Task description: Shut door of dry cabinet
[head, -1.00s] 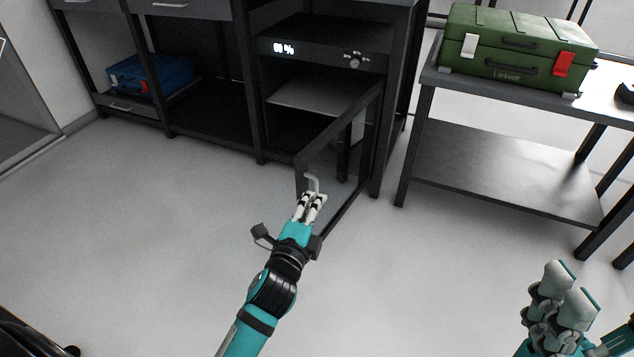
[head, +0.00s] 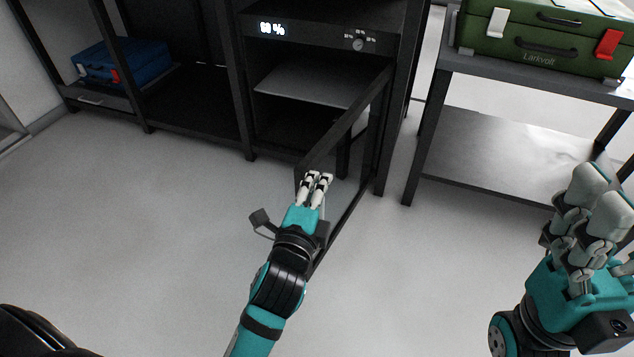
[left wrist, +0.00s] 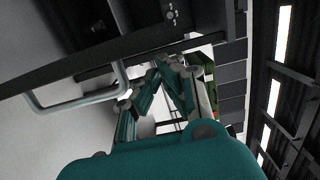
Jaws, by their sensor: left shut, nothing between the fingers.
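The dry cabinet (head: 310,45) is a black unit with a lit percent display and a dial, at the top middle of the head view. Its black-framed glass door (head: 349,128) stands open, swung out toward me from the right side. My left gripper (head: 316,176) is shut and empty at the door's free edge, overlapping it in the head view. In the left wrist view, the silver door handle (left wrist: 82,102) is left of the gripper fingers, and nothing is held. My right gripper (head: 602,192) is raised at the right, away from the cabinet; its finger gap is unclear.
A shelf inside the cabinet (head: 305,84) shows through the opening. A blue case (head: 125,62) sits in the left rack. A green case (head: 545,45) rests on the grey table (head: 500,72) right of the cabinet. The floor (head: 150,220) before the cabinet is clear.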

